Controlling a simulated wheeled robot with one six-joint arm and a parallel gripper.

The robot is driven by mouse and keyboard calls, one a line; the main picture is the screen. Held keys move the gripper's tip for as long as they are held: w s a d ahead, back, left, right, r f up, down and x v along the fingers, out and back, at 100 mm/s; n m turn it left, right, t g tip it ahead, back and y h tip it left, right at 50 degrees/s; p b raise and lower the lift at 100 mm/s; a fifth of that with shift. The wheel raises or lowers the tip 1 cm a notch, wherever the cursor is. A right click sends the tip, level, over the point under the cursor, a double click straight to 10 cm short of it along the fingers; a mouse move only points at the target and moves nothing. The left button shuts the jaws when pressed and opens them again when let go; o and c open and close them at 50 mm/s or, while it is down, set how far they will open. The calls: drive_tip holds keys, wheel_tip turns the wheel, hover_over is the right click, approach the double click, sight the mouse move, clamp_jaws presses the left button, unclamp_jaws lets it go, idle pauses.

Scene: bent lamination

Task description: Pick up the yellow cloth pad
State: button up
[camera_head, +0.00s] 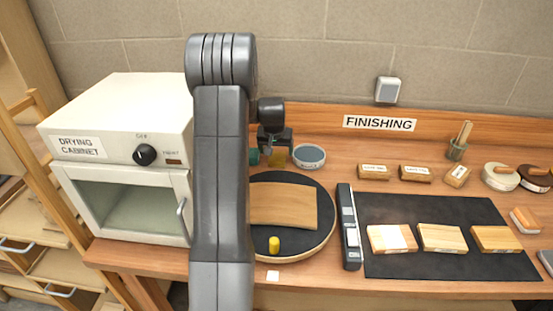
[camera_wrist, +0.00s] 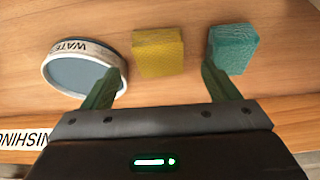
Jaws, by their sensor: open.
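The yellow cloth pad (camera_wrist: 158,52) lies on the wooden bench in the wrist view, between a round water dish (camera_wrist: 84,70) and a teal pad (camera_wrist: 233,48). In the head view the yellow pad (camera_head: 278,158) shows below my gripper (camera_head: 275,146), partly hidden by it. My gripper (camera_wrist: 160,82) is open and empty. In the wrist view its two green fingers stand apart, with the yellow pad in line with the gap between them. The left finger overlaps the dish's edge in the picture, and the right finger overlaps the teal pad's edge. I cannot tell the fingertips' height.
The drying cabinet (camera_head: 120,120) is on the left. A dark mat (camera_head: 390,210) with several wood blocks lies on the right.

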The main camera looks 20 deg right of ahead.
sight(277, 157)
drive_tip(key=shift+p+x, duration=0.8)
drive_tip(key=shift+x, duration=1.65)
drive_tip(key=shift+d, duration=0.1)
drive_tip(key=c, duration=1.1)
drive_tip(key=shift+o, duration=0.2)
wheel_tip(277, 157, up, 10)
drive_tip(key=b, duration=0.2)
drive_tip(key=shift+o, duration=0.4)
